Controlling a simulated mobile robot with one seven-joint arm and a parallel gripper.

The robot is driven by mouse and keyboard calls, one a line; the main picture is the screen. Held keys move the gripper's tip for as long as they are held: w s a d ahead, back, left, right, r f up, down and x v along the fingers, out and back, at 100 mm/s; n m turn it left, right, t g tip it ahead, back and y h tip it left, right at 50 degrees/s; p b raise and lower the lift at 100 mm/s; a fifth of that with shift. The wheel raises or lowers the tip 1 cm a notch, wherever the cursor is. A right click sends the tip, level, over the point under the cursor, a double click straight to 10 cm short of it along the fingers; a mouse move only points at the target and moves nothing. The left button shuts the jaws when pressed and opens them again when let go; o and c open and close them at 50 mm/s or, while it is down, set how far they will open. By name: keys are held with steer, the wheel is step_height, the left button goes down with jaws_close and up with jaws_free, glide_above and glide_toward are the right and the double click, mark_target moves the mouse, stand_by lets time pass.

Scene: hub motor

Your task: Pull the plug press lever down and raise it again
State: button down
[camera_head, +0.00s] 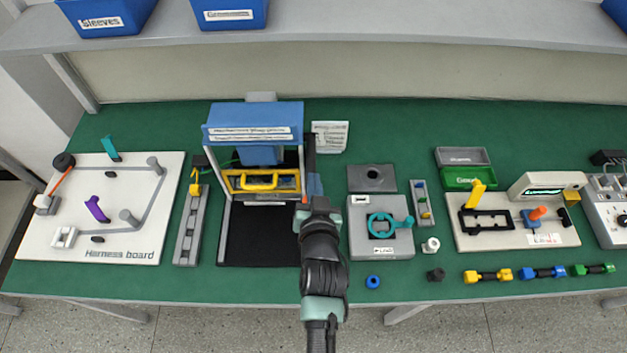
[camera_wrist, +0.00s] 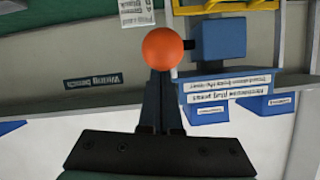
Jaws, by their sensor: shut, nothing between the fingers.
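The plug press (camera_head: 253,123) has a blue head with white labels and stands at the back of the green bench, left of my gripper. Its blue head also shows at the right of the wrist view (camera_wrist: 240,90), upside down. The round orange lever knob (camera_wrist: 163,48) is large in the wrist view, directly at my fingertips. My gripper (camera_wrist: 160,75) is shut and empty, its fingers in line with the knob. I cannot tell whether they touch it. In the head view my gripper (camera_head: 306,203) is by the press's right side and hides most of the knob.
A yellow-framed guard (camera_head: 263,181) is on the press front. A grey box with a teal handwheel (camera_head: 383,226) stands close to the right of my arm. The harness board (camera_head: 140,215) lies at the left. A shelf with blue bins (camera_head: 228,13) runs above.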

steer(key=shift+f, duration=0.3)
steer(key=shift+f, duration=0.1)
steer(key=shift+s+f+b, duration=0.1)
steer(key=shift+f+b, duration=0.4)
steer(key=shift+b, duration=0.7)
steer(key=f+t+b, duration=0.1)
steer(key=b, duration=0.2)
steer(key=f+b, duration=0.1)
steer(key=b, duration=0.3)
steer(key=f+t+b, duration=0.1)
steer(key=b, duration=0.3)
steer(key=shift+s+f+t, duration=0.25)
steer(key=shift+f+t, duration=0.05)
steer(key=shift+f, duration=0.05)
step_height(320, 180, down, 2)
steer(key=b, duration=0.4)
steer(key=shift+f, duration=0.1)
